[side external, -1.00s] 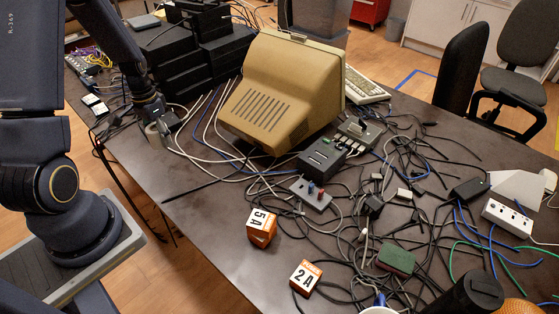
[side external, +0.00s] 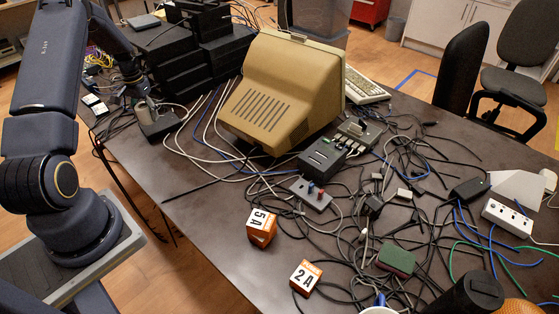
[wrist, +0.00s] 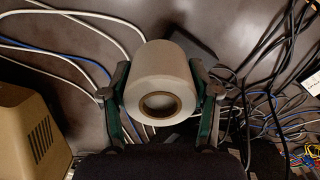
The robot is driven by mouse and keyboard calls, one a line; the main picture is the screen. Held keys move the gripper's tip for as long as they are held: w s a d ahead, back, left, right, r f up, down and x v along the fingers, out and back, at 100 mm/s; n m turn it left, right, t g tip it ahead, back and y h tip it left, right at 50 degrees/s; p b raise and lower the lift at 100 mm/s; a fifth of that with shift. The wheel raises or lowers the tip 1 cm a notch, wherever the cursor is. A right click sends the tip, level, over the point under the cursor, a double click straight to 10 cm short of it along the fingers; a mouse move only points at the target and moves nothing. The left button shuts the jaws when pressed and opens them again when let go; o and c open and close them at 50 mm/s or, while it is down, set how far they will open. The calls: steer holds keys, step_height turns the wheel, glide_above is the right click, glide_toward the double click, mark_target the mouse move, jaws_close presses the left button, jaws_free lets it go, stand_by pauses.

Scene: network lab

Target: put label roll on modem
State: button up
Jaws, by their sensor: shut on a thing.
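The label roll (wrist: 158,62) is a pale grey-white roll with a brown core, held between the two fingers of my gripper (wrist: 161,88) in the wrist view. In the side view my gripper (side external: 141,97) is shut on the roll (side external: 144,112) at the table's left part. A low dark box (side external: 163,126), which looks like the modem, is right by the roll; the roll overlaps its left end in this view. The box also shows partly behind the roll in the wrist view (wrist: 197,50). Whether the roll touches it I cannot tell.
White and blue cables lie around the dark box. A beige CRT monitor (side external: 282,92) stands to the right, and stacked black devices (side external: 200,65) stand behind. Orange-and-white labelled blocks (side external: 305,278) lie near the front edge. The bare table left of these blocks is fairly clear.

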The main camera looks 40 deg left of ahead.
mark_target(157, 130)
steer(key=w+a+f, duration=0.2)
steer(key=f, duration=0.1)
steer(key=shift+f, duration=1.6)
steer(key=shift+f, duration=0.15)
steer(key=o, duration=1.3)
steer(key=shift+c, duration=0.2)
